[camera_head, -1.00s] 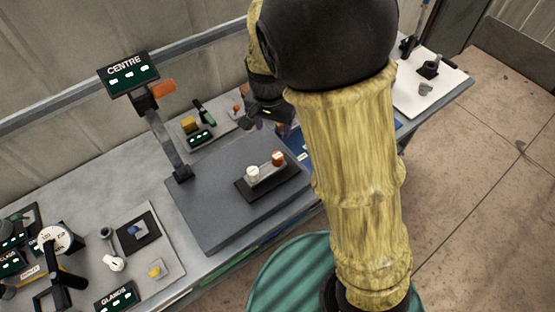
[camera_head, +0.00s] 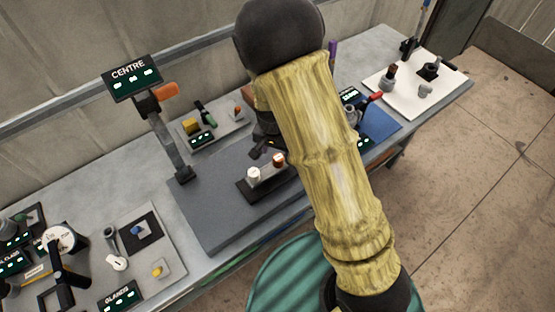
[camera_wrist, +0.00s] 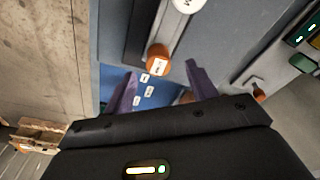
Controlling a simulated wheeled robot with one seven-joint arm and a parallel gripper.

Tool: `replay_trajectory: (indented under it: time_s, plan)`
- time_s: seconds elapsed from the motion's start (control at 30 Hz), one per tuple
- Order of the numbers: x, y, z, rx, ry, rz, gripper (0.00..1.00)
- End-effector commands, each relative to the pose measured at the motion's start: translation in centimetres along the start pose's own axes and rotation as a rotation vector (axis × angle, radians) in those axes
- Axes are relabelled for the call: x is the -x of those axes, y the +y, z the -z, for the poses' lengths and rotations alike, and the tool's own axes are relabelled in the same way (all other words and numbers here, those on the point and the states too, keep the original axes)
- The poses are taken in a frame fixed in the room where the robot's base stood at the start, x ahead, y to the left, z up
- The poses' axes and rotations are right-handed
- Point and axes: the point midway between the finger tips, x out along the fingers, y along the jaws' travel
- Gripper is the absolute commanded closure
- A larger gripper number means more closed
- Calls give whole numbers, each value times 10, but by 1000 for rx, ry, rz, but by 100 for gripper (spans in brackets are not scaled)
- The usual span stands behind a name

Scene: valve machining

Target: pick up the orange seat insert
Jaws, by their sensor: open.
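The orange seat insert (camera_head: 278,160) stands beside a white round piece (camera_head: 254,174) on a dark narrow tray (camera_head: 250,190) on the grey mat. In the wrist view the orange insert (camera_wrist: 158,54) shows just ahead of and between my fingertips, with the white piece (camera_wrist: 187,4) beyond it. My gripper (camera_wrist: 160,72) is open, its two purple fingers apart with nothing held. In the head view my gripper (camera_head: 268,150) is dark and partly hidden, close by the orange insert at the tray's far side.
A CENTRE sign (camera_head: 130,78) on a post stands left of the tray. Behind is a grey tray (camera_head: 222,127) with a yellow block and small parts. A blue mat (camera_head: 383,122) and a white board (camera_head: 400,96) lie right. A GLANDS tray (camera_head: 170,258) is at front left.

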Motion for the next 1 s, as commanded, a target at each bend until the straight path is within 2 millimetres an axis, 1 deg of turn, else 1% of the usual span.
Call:
replay_trajectory:
  time_s: [0.43,0.57,0.8,0.9,1.0]
  plan:
    - [-6,0,0,1,0,0,43]
    - [-17,2,1,-2,-2,-2,43]
    - [-46,3,3,1,-1,-1,43]
    - [-52,3,2,1,0,0,43]
    - [-54,3,2,1,1,1,43]
